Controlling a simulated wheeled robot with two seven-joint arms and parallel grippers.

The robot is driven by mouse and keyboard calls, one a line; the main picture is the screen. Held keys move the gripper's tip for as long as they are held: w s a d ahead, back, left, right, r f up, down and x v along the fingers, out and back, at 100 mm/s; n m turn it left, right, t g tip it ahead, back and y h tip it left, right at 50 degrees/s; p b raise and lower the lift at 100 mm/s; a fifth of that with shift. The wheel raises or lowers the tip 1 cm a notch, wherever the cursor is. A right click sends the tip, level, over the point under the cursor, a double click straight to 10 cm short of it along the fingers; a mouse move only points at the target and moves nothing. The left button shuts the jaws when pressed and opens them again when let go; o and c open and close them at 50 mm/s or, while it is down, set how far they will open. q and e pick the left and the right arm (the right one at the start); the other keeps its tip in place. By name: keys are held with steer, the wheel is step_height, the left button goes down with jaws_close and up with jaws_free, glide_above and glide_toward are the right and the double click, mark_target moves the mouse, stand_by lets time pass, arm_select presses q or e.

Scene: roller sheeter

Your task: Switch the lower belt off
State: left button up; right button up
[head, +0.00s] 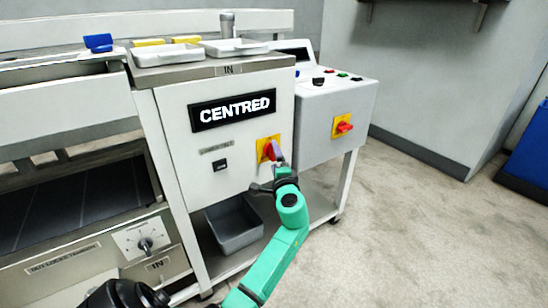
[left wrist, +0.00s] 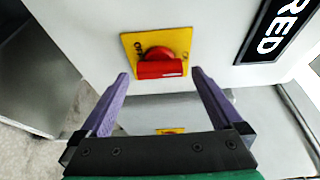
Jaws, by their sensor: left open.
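A red rotary switch (head: 268,151) on a yellow plate (head: 262,143) sits on the white front panel, below and right of the CENTRED sign. My left gripper (head: 277,152) is open in front of it and partly hides it. In the left wrist view the red knob (left wrist: 161,67) shows ahead, between the purple fingertips of the left gripper (left wrist: 160,74), with its bar lying across the picture. Lettering on the yellow plate (left wrist: 130,42) is too small to read surely. My right gripper is not in view.
A second red switch (head: 343,126) on yellow is on the grey control box (head: 318,140) at right. A small black switch (head: 219,165) is left of the first one. A dial (head: 145,244) is at lower left. A grey bin (head: 234,224) stands below.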

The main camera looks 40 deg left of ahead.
arm_select(q)
steer(key=x, duration=0.2)
steer(key=shift+w+a, duration=0.2)
steer(key=shift+a, duration=0.05)
steer(key=c, duration=1.2)
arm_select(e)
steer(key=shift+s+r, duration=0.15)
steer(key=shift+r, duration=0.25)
